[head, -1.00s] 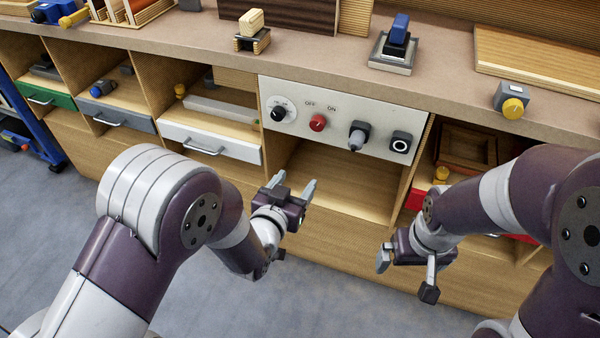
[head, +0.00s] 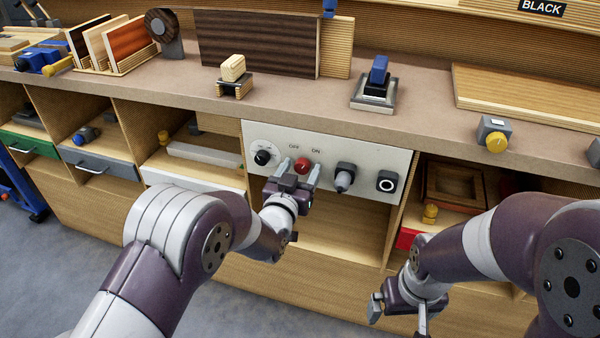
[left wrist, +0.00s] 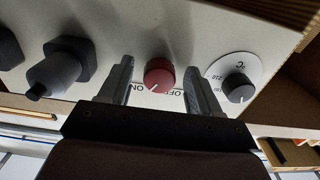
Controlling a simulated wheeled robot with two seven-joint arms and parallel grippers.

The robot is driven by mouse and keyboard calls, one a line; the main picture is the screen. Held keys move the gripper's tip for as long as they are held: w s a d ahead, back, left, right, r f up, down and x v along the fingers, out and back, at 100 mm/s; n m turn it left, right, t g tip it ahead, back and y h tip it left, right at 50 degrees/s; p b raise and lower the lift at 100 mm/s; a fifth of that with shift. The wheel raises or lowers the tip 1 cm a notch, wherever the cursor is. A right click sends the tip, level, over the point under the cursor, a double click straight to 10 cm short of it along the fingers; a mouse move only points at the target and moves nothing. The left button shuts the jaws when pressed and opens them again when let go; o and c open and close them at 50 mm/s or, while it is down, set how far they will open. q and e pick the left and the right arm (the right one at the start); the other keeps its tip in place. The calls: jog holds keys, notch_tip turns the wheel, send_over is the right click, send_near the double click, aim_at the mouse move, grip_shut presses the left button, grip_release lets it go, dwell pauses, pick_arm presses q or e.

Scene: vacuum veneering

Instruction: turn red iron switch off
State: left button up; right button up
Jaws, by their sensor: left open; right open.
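The red iron switch (head: 302,165) is a round red knob on a pale control panel (head: 362,158), below the OFF and ON labels. In the left wrist view the red knob (left wrist: 159,74) shows a white mark slanting down and left, toward the ON side. My left gripper (head: 299,173) is open in front of the panel, its two fingers on either side of the knob. In the left wrist view gaps show between the knob and both fingers (left wrist: 160,75); contact is not visible. My right gripper (head: 399,312) is open and empty, low in front of the cabinet.
A black dial (head: 263,158) is left of the switch. A grey knob (head: 344,178) and a black round-faced button (head: 387,181) are to its right. The worktop (head: 310,110) overhangs the panel and carries a blue-handled device (head: 378,72). An open wooden compartment (head: 345,235) lies below.

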pick_arm(q)
jog(key=c, duration=1)
jog(key=shift+c, duration=0.2)
jog(key=shift+n, duration=0.3)
jog(key=n+b, duration=0.1)
jog(key=n, duration=0.4)
jog(key=n+b, duration=0.1)
jog(key=n, duration=0.5)
jog(key=shift+b, duration=0.35)
jog(key=shift+n, duration=0.3)
jog(key=o, duration=1)
